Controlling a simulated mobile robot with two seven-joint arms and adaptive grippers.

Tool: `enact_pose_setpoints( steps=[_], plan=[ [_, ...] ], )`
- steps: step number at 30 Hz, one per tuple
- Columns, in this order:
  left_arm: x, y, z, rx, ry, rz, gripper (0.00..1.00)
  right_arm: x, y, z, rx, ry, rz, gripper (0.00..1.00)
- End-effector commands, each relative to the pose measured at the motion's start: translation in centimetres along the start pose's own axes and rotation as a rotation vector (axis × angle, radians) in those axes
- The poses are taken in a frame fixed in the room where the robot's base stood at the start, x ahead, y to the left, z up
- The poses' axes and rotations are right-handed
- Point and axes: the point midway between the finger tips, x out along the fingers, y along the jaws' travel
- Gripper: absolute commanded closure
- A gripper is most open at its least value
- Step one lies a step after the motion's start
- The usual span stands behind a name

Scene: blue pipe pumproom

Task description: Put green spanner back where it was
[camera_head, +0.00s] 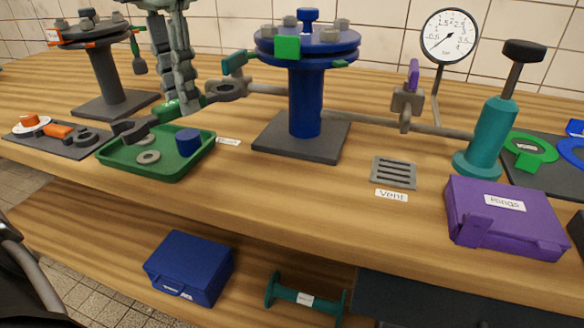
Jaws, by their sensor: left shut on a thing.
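My left gripper (178,106) comes down from the top and is shut on the green spanner (166,108). The spanner has a green middle and dark grey heads; one head points right toward the blue flange stand, the other points down-left over the tray. The spanner is at the back edge of the green tray (170,172); I cannot tell if it touches the tray. The tray holds a blue cylinder (188,141) and grey rings (149,157). My right gripper is not in view.
A blue flange stand (305,105) is right of the gripper, a grey one (107,75) behind left. A small label (228,141) is beside the tray. The bench (290,195) front is clear.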

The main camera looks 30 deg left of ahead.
Motion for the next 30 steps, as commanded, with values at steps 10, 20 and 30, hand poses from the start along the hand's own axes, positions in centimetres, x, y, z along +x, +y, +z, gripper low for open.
enact_pose_setpoints(
  steps=[10,20,30],
  plan=[
    [4.1,-6.1,2.6,0.005,0.009,0.004,1.0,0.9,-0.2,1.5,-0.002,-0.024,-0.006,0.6],
    [6.9,-10.4,4.6,0.002,0.003,0.001,1.0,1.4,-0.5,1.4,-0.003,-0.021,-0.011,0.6],
    [10.8,-10.6,4.6,0.002,0.003,-0.001,1.0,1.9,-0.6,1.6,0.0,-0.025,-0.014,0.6]
  ],
)
